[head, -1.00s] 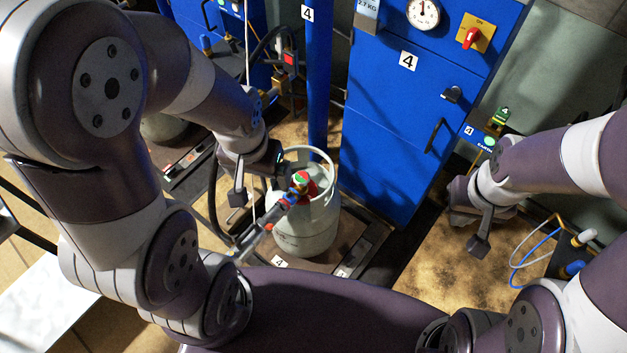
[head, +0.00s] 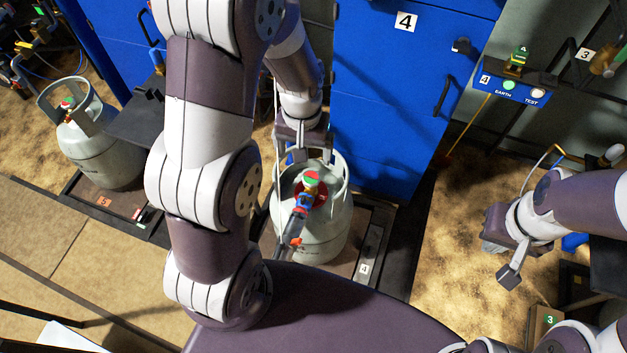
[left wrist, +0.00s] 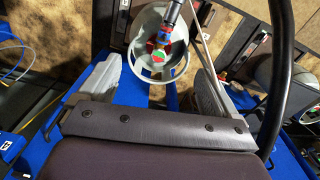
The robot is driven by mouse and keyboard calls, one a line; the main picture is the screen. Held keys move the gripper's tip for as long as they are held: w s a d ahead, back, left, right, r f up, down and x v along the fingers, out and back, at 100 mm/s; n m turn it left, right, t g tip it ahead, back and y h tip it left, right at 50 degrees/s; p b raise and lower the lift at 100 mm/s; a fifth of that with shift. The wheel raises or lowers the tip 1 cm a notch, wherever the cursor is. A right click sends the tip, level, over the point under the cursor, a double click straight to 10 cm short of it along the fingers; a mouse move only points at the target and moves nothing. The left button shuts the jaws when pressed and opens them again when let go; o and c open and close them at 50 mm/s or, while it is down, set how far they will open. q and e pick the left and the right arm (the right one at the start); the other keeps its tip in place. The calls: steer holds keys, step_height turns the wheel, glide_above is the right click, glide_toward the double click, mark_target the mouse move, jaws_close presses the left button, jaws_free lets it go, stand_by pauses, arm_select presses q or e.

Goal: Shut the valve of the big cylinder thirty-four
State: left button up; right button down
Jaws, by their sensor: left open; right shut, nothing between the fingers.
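A grey gas cylinder (head: 325,238) with a ring collar stands on a low platform in front of the blue cabinet marked 4. Its valve (head: 311,181) has a green and red top, and a blue and grey filling head with a hose (head: 294,228) is attached. I cannot read a number thirty-four on it. My left gripper (head: 301,156) is open at the collar's far side, its fingers partly hidden. In the left wrist view the valve (left wrist: 160,52) shows inside the collar, beyond and between the open fingers. My right gripper (head: 510,276) is shut and empty, far to the right.
Another grey cylinder (head: 99,139) stands on a platform at the left. The blue cabinet (head: 388,105) rises close behind the cylinder. A blue earth and test box (head: 516,88) is at the upper right. Open floor (head: 452,240) lies between the platform and my right arm.

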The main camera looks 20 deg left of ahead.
arm_select(q)
steer(key=w+a+f+n+b, duration=0.2)
steer(key=w+f+b, duration=0.3)
steer(key=f, duration=0.5)
steer(key=w+a+f+n+b, duration=0.25)
steer(key=w+f+b, duration=0.3)
steer(key=f, duration=0.45)
steer(key=n+b, duration=0.2)
steer(key=n, duration=0.2)
glide_toward(311, 177)
step_height(311, 177, down, 9)
steer(key=shift+r+b, duration=0.2)
steer(key=shift+b, duration=0.5)
steer(key=shift+c, duration=0.2)
steer(key=c, duration=1)
